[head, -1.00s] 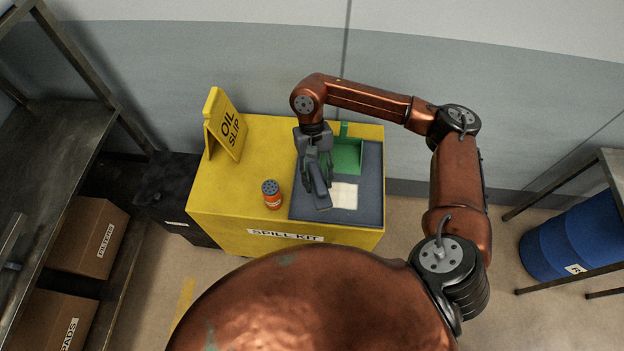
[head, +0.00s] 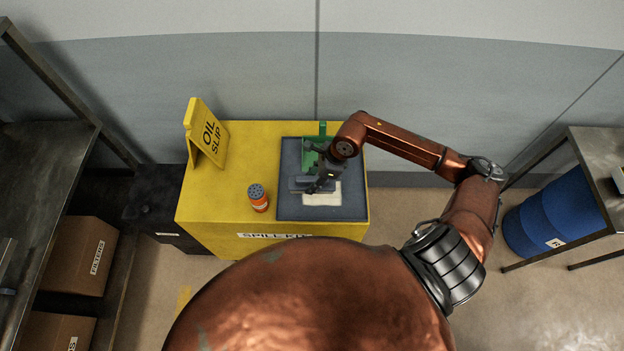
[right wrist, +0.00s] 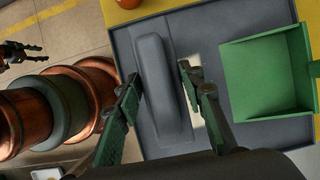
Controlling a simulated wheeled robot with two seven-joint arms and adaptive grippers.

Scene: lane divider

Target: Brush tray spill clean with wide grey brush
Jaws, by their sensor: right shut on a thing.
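The wide grey brush (head: 299,184) lies over the dark grey tray (head: 350,211), and my right gripper (head: 323,181) is shut on it. In the right wrist view the brush (right wrist: 160,85) sits between my right fingers (right wrist: 160,82), bristles hidden. A cream spill patch (head: 322,199) lies on the tray beside the brush, partly hidden by brush and gripper; it also shows in the right wrist view (right wrist: 198,112). A green dustpan (head: 311,158) is at the tray's back. My left gripper (right wrist: 32,51) shows small in the right wrist view, fingers apart and empty.
The tray is on a yellow spill kit cabinet (head: 225,205). An orange canister (head: 258,198) stands left of the tray, and a yellow oil slip sign (head: 207,134) behind it. Shelves with boxes (head: 79,257) are at left, a blue drum (head: 555,212) at right.

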